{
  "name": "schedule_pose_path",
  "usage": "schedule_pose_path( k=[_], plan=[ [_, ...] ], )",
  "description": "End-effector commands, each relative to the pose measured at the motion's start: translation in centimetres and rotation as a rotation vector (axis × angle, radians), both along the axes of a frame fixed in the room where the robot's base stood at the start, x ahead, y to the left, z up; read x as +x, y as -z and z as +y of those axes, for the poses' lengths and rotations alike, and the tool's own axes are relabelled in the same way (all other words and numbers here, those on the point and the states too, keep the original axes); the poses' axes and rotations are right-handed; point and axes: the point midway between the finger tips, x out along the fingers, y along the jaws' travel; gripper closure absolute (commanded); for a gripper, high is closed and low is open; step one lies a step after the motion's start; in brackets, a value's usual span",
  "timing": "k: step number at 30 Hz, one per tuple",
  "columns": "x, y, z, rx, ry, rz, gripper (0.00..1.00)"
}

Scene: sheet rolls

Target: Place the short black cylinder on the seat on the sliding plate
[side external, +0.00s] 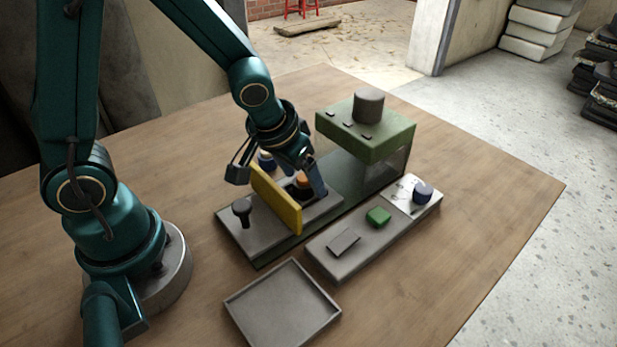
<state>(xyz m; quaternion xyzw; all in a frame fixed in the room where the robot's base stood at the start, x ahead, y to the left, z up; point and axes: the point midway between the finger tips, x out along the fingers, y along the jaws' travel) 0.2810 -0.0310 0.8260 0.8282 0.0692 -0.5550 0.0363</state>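My gripper (307,178) is low over the grey sliding plate (262,235), behind an upright yellow panel (277,200). One blue-grey finger shows on the right; the other is hard to make out. A small orange-brown piece (302,181) with something dark around its base sits beside that finger. I cannot tell whether it is gripped, and the seat is largely hidden there. A black knob-like post (242,207) stands on the plate's left end. I cannot pick out the short black cylinder for certain; the dark part near my gripper is too small to tell.
A green-topped machine (395,142) with a grey cylinder (368,105) on top stands behind right. An empty grey tray (283,305) lies in front.

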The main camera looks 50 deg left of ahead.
Motion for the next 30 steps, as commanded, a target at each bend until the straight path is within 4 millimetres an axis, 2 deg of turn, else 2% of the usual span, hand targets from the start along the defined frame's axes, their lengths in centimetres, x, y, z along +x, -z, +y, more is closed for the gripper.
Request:
schedule_pose_path(
  k=[6, 11, 30],
  plan=[
    [0.0, -0.2, 0.0, 0.0, -0.001, -0.001, 0.21],
    [-0.3, -1.3, 0.0, 0.001, -0.001, -0.005, 0.21],
    [-3.9, -10.2, -0.8, -0.001, 0.002, -0.006, 0.21]
  ],
)
